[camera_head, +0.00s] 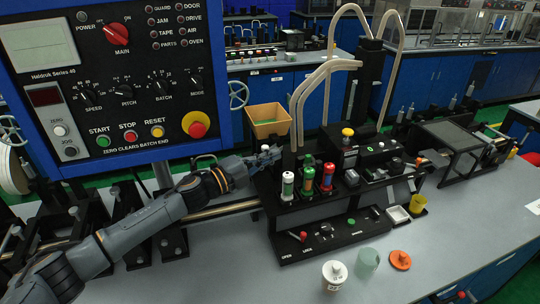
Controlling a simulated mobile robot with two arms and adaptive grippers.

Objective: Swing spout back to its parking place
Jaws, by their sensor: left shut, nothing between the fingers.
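Two beige curved tubes (298,95) hang from the black column (368,82) of the bench machine. They bend down toward the left side of its bottle rack; I cannot tell for certain whether they are the spout. Another beige tube (399,60) arches over the column top and down its right side. My left gripper (277,154) is shut and empty, at the rack's left end just below the lower tube ends. Whether it touches anything there is unclear. No parking place is clearly marked. My right gripper is not in view.
A control panel (110,70) fills the upper left.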

